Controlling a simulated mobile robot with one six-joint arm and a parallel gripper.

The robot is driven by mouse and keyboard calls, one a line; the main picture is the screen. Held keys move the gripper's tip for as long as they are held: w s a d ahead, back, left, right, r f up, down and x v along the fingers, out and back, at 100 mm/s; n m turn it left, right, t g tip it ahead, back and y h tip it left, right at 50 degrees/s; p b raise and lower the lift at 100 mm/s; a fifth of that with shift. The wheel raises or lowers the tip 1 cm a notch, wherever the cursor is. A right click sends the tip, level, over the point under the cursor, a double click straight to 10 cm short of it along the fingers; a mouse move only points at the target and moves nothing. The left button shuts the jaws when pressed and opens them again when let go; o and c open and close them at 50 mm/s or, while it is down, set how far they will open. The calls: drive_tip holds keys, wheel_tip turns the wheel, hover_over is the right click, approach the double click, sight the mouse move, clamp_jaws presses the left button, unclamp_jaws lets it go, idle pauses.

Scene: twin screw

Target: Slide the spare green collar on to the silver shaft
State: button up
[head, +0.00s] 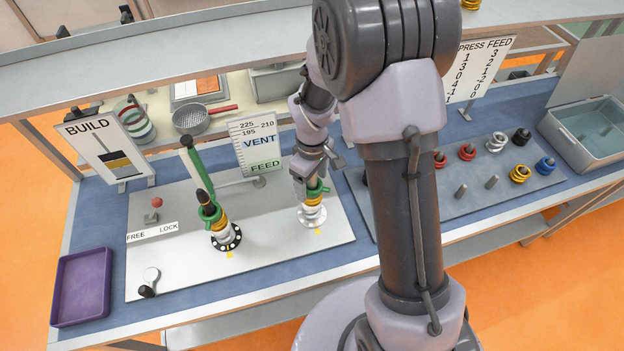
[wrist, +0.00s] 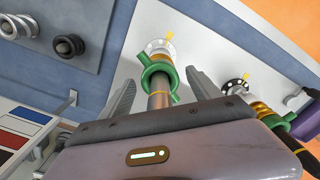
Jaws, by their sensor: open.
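The silver shaft (wrist: 158,101) stands on a white flange (wrist: 158,46) on the grey plate and runs up between my gripper's fingers in the wrist view. A green collar (wrist: 151,74) with side lugs is around this shaft, beyond the fingertips. The head view also shows this collar (head: 318,189), with a yellow ring (head: 312,205) and pale rings below it. My gripper (head: 309,174), also in the wrist view (wrist: 161,76), is open, one finger on each side of the shaft, apart from the collar. Whether the collar is fully seated is unclear.
A purple tray (head: 80,287) is at far left. Several rings and pegs lie on the right-hand board (head: 458,207).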

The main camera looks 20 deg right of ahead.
wheel_tip(320, 180, up, 17)
drive_tip(key=p, duration=0.3)
drive_tip(key=shift+r, duration=0.2)
drive_tip(key=shift+s+f+b, duration=0.15)
drive_tip(key=shift+b, duration=0.4)
drive_tip(key=s+a+f+m+t+y+b, duration=0.1)
drive_tip(key=s+a+f+m+t+b, duration=0.1)
drive_tip(key=s+f+m+b, duration=0.4)
drive_tip(key=s+a+f+m+t+y+b, duration=0.1)
drive_tip(key=s+f+m+b, duration=0.5)
drive_tip(key=s+b, duration=0.6)
drive_tip(key=a+t+b, duration=0.1)
drive_tip(key=t+b, duration=0.1)
drive_tip(key=b, duration=0.3)
drive_tip(key=shift+s+t, duration=0.4)
